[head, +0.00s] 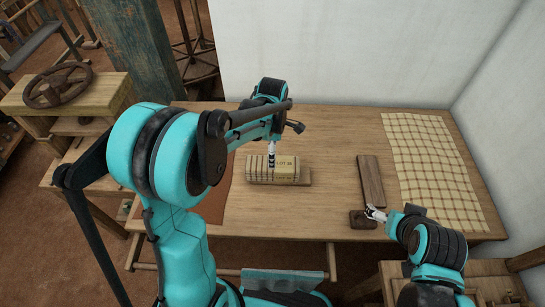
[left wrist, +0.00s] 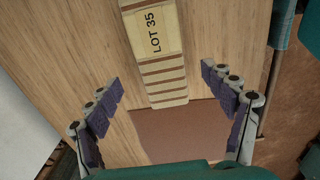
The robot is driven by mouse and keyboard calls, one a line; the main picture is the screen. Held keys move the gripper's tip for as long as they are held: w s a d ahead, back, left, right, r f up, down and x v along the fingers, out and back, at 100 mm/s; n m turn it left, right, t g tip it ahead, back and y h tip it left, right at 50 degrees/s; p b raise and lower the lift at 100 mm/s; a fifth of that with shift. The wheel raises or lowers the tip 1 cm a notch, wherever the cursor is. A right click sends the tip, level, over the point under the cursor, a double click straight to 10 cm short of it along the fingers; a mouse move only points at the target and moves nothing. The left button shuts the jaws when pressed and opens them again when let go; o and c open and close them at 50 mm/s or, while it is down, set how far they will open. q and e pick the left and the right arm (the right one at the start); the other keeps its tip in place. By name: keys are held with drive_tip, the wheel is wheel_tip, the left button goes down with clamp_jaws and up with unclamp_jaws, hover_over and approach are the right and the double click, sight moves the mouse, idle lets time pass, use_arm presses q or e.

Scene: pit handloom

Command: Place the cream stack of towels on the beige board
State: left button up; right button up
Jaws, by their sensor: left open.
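The cream stack of towels (head: 258,170), with brown bands and a "LOT 35" label, lies on the table in the head view. My left gripper (head: 271,164) is over the stack. In the left wrist view its fingers (left wrist: 162,78) are open, apart from the banded stack (left wrist: 164,82) on both sides. My right gripper (head: 375,213) is low beside a small dark block; its finger gap is too small to judge.
A dark plank (head: 371,180) and a small dark block (head: 361,220) lie right of the stack. A checked cloth (head: 425,160) covers the table's right side. A brown mat (head: 226,190) lies to the left, with white walls behind and right. Bare table shows around the stack.

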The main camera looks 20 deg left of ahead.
use_arm(q)
drive_tip(key=s+r+m+t, duration=0.4)
drive_tip(key=s+r+m, duration=0.5)
drive_tip(key=r+m, duration=0.2)
drive_tip(key=s+m+t+p, duration=0.1)
drive_tip(key=s+m+t, duration=0.2)
drive_tip(key=s+m, duration=0.4)
drive_tip(key=m, duration=0.3)
drive_tip(key=shift+f+b, duration=0.45)
drive_tip(key=shift+b, duration=0.05)
drive_tip(key=shift+r, duration=0.1)
drive_tip(key=shift+c, duration=0.2)
